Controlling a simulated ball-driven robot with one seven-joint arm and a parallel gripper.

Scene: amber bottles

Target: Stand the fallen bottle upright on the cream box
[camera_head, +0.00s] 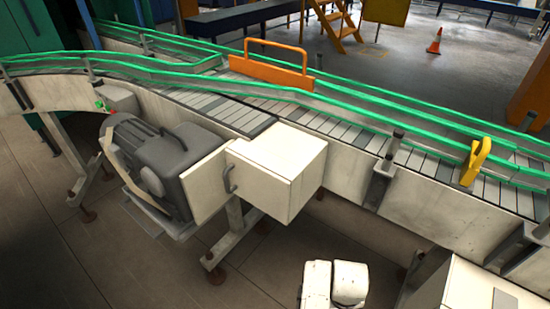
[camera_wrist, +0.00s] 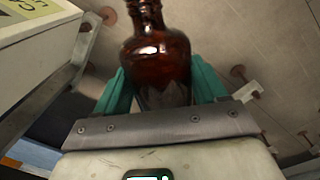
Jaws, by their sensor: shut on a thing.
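The amber bottle (camera_wrist: 158,55) is brown glass and shows in the wrist view, with its neck pointing to the top edge, where it is cut off. My gripper (camera_wrist: 161,84) is shut on the bottle's body, with one teal finger on each side. The lower part of the bottle is hidden behind the gripper's grey bar. The cream box (camera_head: 273,165) is in the middle of the head view, beside the conveyor, with a clear flat top. Neither the bottle nor my gripper's fingers show in the head view, so I cannot tell their distance from the box.
The conveyor (camera_head: 332,124) with green rails runs behind the cream box. A grey motor (camera_head: 160,165) stands at its left. An orange guard (camera_head: 270,72) and a yellow handle (camera_head: 476,160) rise from the conveyor. A pale panel with a yellow label (camera_wrist: 28,10) is close at left in the wrist view.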

